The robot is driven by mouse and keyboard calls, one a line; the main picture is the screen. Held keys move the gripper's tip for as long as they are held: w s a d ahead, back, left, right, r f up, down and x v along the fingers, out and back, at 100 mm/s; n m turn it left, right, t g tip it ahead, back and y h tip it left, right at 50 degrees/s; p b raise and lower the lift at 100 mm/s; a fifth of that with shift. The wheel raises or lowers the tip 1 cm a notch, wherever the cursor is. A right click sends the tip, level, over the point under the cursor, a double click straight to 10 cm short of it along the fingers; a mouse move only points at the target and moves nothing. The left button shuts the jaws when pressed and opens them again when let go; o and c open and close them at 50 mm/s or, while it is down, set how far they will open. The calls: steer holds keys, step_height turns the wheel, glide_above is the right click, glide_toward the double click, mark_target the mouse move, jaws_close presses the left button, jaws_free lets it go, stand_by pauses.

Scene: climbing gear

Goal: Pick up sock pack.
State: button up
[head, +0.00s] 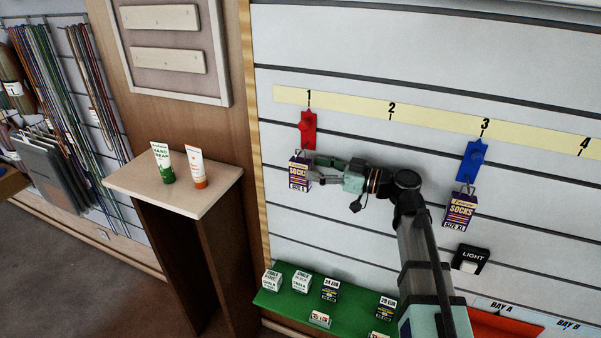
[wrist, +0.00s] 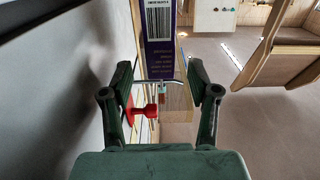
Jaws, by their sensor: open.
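A purple and white sock pack (head: 299,173) hangs from a red hook (head: 308,130) under number 1 on the wall. A similar sock pack (head: 460,210) hangs from a blue hook (head: 472,162) under number 3. My gripper (head: 318,170) is open at the right side of the pack under number 1. In the wrist view this pack (wrist: 160,35), with a barcode on its side, shows ahead between my two spread fingers (wrist: 161,78). The red hook (wrist: 146,110) and its wire show there too. I cannot tell whether a finger touches the pack.
A green shelf (head: 300,310) with several small boxes lies below. A stand (head: 185,195) with two tubes is at the left. The wall between the hooks is mostly clear.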

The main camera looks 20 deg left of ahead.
mark_target(310, 168)
steer(key=a+p, duration=0.2)
steer(key=a, duration=0.2)
steer(key=shift+w, duration=0.15)
steer(key=shift+a+f+p, duration=0.1)
steer(key=shift+a+p, duration=0.2)
steer(key=shift+a, duration=0.25)
jaws_close()
